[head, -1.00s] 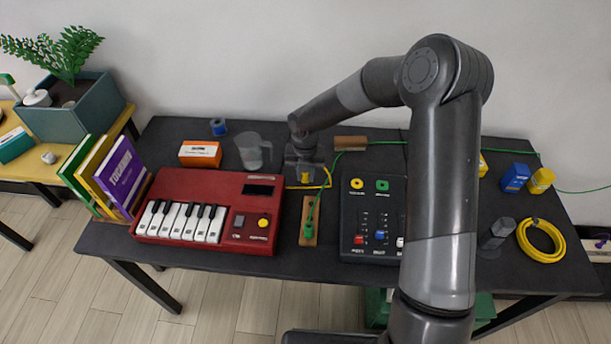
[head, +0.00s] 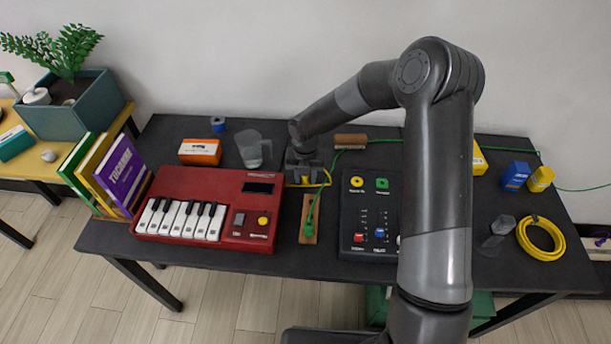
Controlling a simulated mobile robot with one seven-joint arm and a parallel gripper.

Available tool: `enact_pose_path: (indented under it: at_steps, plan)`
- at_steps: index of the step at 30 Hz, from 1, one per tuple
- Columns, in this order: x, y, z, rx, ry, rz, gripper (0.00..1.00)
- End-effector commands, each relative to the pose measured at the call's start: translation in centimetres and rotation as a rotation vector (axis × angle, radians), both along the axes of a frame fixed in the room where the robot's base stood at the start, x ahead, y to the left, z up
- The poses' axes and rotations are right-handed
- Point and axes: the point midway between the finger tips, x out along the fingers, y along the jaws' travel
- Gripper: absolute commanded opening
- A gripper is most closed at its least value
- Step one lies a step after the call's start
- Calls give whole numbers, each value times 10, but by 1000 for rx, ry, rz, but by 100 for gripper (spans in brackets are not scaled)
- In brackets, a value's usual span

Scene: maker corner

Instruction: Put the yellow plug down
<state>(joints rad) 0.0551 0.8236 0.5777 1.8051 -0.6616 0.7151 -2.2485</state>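The yellow plug (head: 305,180) is small and mostly hidden at my gripper, on or just above the dark table between the red keyboard and the black mixer. My gripper (head: 305,183) points down over the plug. Its fingers are spread to either side, and it looks open around the plug. Whether a finger still touches the plug is too small to tell.
A wooden block (head: 309,232) with a green plug (head: 310,212) lies just in front. The red keyboard (head: 172,244) is left, the black mixer (head: 350,215) right. A clear jug (head: 251,150) and another wooden block (head: 350,141) stand nearby.

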Motion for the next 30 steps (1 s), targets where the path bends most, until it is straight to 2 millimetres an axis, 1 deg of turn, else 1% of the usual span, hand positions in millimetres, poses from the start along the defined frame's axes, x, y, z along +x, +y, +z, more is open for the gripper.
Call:
enact_pose_path:
  at_steps: [1, 3, 10, 14, 17, 24, 27, 30]
  plan:
    - [0, 0, 0, 0, 0, 0, 39]
    - [0, 0, 0, 0, 0, 0, 44]
    - [0, 0, 1, 0, 0, 0, 44]
    - [0, 0, 9, 0, -1, -1, 44]
    - [1, 0, 26, 1, -3, -2, 44]
    - [1, 0, 80, 1, -3, -2, 44]
    - [1, 0, 100, 2, -3, -2, 44]
    - [1, 0, 115, 1, -1, -1, 44]
